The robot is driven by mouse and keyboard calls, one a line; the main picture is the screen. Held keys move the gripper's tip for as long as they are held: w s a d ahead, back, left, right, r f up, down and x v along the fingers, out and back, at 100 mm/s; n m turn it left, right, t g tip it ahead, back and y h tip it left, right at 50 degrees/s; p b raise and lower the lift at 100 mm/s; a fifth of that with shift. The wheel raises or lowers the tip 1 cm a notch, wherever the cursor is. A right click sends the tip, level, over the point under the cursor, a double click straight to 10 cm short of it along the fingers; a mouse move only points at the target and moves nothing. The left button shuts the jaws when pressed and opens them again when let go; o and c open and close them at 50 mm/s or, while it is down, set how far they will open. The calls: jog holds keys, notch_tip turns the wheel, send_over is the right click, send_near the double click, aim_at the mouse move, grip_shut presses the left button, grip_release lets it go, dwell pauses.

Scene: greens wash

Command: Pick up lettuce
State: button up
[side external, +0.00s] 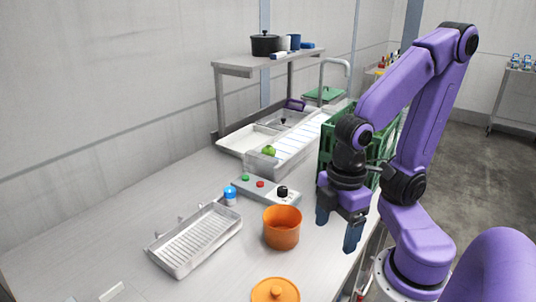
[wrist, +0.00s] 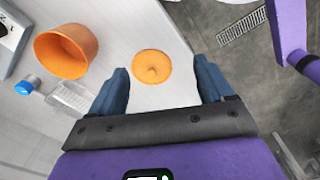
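A small round green item (side external: 269,151), which looks like the lettuce, sits at the near end of the sink and basket area in the side view. It is too small there to make out leaves, and it is not in the wrist view. My gripper (side external: 338,228) is open and empty, pointing down at the right edge of the counter, well to the right of and nearer than the green item. In the wrist view my gripper (wrist: 162,70) has its two blue fingers wide apart, with an orange lid (wrist: 151,67) seen between them below.
An orange pot (side external: 282,230) stands left of my gripper, with the lid (side external: 275,291) nearer. A white slotted tray (side external: 197,238), blue-capped jar (side external: 230,197) and grey button box (side external: 266,191) lie around it. A green crate (side external: 328,142) stands behind my gripper.

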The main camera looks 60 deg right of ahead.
jog(key=shift+o, duration=0.3)
jog(key=shift+w, duration=0.1)
jog(key=w+a+r+m+t, duration=0.15)
jog(key=w+m, duration=0.25)
jog(key=w, duration=0.4)
jog(key=w+a+r+m+g, duration=0.1)
jog(key=w+a+r+m, duration=0.1)
jog(key=w+m, duration=0.35)
jog(key=w+d+r+m+h, duration=0.1)
jog(key=w+d+m, duration=0.2)
jog(key=w, duration=0.6)
jog(key=w+d+r+m+h, duration=0.1)
jog(key=w+d+m, duration=0.25)
jog(key=w, duration=0.45)
jog(key=m+h, duration=0.3)
jog(key=m, duration=1.2)
send_near(267, 146)
jog(key=x, duration=0.5)
jog(key=w+x, duration=0.1)
jog(key=x, duration=0.1)
jog(key=shift+f, duration=0.2)
jog(key=shift+s+x, duration=0.25)
jog(key=shift+x, duration=1.05)
jog(key=shift+s+x, duration=0.25)
jog(key=shift+x, duration=1)
